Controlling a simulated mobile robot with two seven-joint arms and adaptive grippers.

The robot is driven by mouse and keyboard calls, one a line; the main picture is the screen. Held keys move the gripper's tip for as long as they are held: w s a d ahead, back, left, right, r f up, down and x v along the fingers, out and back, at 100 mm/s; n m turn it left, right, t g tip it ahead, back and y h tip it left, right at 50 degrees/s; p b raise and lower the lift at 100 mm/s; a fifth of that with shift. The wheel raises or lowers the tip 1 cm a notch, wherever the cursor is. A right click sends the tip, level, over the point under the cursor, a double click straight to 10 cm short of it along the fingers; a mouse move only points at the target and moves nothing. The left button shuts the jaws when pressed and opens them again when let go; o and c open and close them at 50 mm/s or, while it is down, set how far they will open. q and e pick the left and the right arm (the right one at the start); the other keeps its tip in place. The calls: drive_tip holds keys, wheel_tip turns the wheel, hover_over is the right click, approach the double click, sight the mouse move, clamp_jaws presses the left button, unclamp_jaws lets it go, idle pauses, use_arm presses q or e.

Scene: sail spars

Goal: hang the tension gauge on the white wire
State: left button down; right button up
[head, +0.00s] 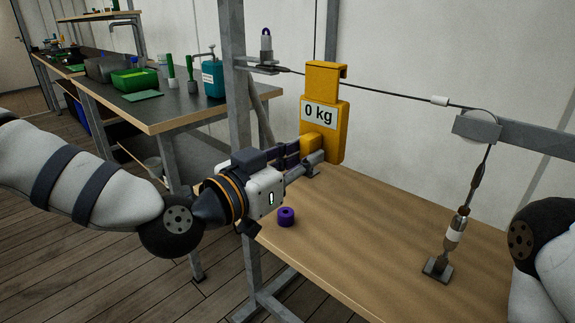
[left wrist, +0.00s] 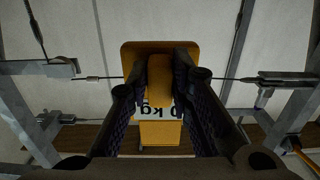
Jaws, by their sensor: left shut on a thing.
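The yellow tension gauge (head: 324,132), labelled "0 kg", has a hooked top. My left gripper (head: 312,160) is shut on the block on its lower part. It holds the gauge upright above the bench. The thin wire (head: 394,93) looks dark with a white sleeve. It runs from the left post to the pulley and passes at the height of the gauge's hook. I cannot tell whether the hook is over the wire or in front of it. In the left wrist view the gauge (left wrist: 160,133) lies between the fingers, with the wire on both sides.
A pulley (head: 478,126) and turnbuckle (head: 455,232) stand at the right. A metal post (head: 236,110) rises left of the gauge. Another table (head: 150,112) stands farther back. My right gripper is out of view.

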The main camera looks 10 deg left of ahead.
sight(322, 148)
use_arm(q)
drive_tip(key=shift+a+r, duration=0.2)
drive_tip(key=shift+r, duration=0.05)
drive_tip(key=shift+s+d, duration=0.15)
drive_tip(key=shift+r, duration=0.25)
drive_tip(key=w, duration=0.1)
drive_tip(key=w+d+f, duration=0.1)
drive_tip(key=w+d, duration=0.1)
drive_tip(key=shift+w+d+f+b, duration=0.15)
drive_tip(key=shift+w+f+b, duration=0.1)
drive_tip(key=shift+f+b, duration=0.1)
drive_tip(key=shift+w+d, duration=0.4)
drive_tip(key=shift+w, duration=0.15)
drive_tip(key=shift+r, duration=0.1)
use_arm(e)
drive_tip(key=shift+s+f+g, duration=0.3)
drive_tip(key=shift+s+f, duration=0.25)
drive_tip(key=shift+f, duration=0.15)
use_arm(q)
drive_tip(key=shift+r, duration=0.1)
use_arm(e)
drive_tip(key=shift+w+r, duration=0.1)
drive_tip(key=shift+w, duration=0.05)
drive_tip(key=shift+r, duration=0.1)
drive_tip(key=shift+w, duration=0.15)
